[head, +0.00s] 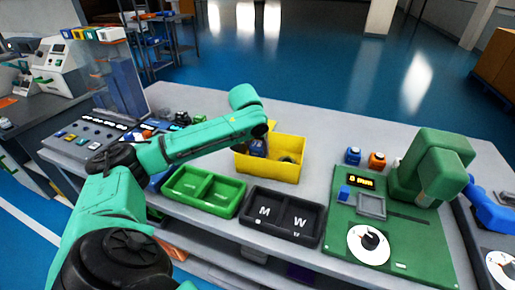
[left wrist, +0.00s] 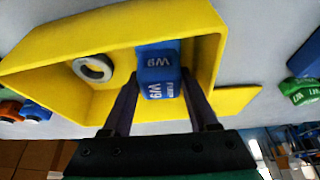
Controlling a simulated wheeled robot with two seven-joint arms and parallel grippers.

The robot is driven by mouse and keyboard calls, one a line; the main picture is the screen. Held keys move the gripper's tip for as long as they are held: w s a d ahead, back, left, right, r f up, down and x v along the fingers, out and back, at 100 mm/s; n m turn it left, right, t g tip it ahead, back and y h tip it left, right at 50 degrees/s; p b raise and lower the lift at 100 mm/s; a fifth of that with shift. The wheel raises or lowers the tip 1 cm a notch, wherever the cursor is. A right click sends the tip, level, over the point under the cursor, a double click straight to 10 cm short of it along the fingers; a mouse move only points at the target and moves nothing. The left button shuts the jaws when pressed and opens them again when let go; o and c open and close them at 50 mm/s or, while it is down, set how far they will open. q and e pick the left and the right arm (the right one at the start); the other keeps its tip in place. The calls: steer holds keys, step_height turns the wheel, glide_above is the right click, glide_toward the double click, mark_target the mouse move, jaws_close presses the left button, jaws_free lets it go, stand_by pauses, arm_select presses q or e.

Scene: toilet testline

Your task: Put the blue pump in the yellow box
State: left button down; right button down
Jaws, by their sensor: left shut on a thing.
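The yellow box (head: 270,167) stands open on the grey table, left of the green machine. My left gripper (left wrist: 160,100) reaches down into the box and is shut on the blue pump (left wrist: 157,58), which has white lettering on its faces. The pump also shows inside the box in the head view (head: 258,147), partly hidden by my gripper. I cannot tell whether it touches the box floor. A grey ring-shaped part (left wrist: 93,67) lies in the box beside the pump. My right gripper is not in view.
A green two-part tray (head: 204,190) and a black tray marked M and W (head: 284,216) stand in front of the box. A green machine with a dial (head: 369,243) is at the right. Blue and orange parts (head: 377,160) stand near it. Several small parts lie left of the box.

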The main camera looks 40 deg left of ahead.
arm_select(q)
steer(key=shift+w+f, duration=0.1)
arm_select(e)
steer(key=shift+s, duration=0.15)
arm_select(q)
steer(key=shift+c, duration=2.2)
jaws_free()
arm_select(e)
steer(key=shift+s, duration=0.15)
arm_select(q)
steer(key=shift+r, duration=0.2)
steer(key=v, duration=1.1)
steer(key=shift+r+p, duration=0.35)
steer(key=shift+p, duration=0.05)
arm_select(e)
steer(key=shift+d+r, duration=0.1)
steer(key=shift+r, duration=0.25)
arm_select(q)
steer(key=shift+d, duration=0.1)
